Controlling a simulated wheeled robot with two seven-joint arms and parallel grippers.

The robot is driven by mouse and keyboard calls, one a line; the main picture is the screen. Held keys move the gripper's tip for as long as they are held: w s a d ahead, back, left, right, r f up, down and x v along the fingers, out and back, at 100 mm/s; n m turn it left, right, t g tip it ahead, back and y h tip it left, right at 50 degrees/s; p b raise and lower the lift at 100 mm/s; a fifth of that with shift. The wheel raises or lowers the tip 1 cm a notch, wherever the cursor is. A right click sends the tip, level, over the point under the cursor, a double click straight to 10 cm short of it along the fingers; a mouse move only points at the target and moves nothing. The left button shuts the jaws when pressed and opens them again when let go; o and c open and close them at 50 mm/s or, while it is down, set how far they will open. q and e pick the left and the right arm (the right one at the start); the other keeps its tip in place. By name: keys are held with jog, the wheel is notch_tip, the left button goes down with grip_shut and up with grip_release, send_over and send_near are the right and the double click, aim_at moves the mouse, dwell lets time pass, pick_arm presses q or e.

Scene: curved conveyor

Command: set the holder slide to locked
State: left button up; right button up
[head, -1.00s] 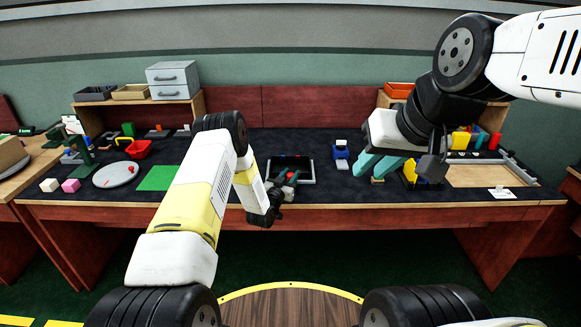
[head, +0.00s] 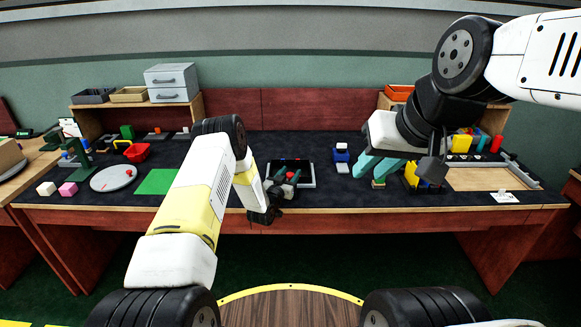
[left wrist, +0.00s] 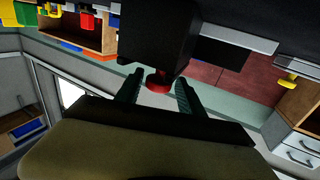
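A dark device with a grey frame (head: 308,172) lies near the table's front edge, in front of my left arm. It may be the holder; its slide and setting are too small to tell. My left gripper (head: 285,181) is over its near side, partly hiding it. In the left wrist view, a red round knob (left wrist: 158,82) sticks out of a black block (left wrist: 157,38). The left gripper's two dark teal fingers (left wrist: 159,88) stand apart on either side of the knob, with small gaps visible. My right gripper (head: 370,168) is open, with teal fingers apart, over the table to the right.
A blue and white object (head: 341,158) stands between the device and my right gripper. A small block (head: 378,184) lies beneath the right fingers. A wooden tray (head: 490,179) is on the right.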

aim_at(288, 176)
pick_arm(q)
jog(key=shift+s, duration=0.15)
jog(key=v, duration=0.7)
jog(key=shift+s+a, duration=0.1)
jog(key=shift+s, duration=0.15)
jog(key=w+a+r+g+y, duration=0.1)
jog(key=a+r, duration=0.1)
jog(key=r, duration=0.6)
jog(key=w+a+r+g+y, duration=0.1)
jog(key=a+r, duration=0.1)
jog(key=r, duration=0.6)
jog(key=s+a+r+n+g+y, duration=0.25)
jog(key=s+a+r, duration=0.25)
jog(key=s+r, duration=0.5)
jog(key=s+a+r+g, duration=0.1)
jog(key=s+r+g, duration=0.2)
jog(key=s, duration=1.3)
jog(key=s+a+r+n+g, duration=0.1)
jog(key=s+r+g, duration=0.2)
jog(key=s, duration=1.4)
notch_tip(288, 176, up, 2)
jog(key=shift+r, duration=0.25)
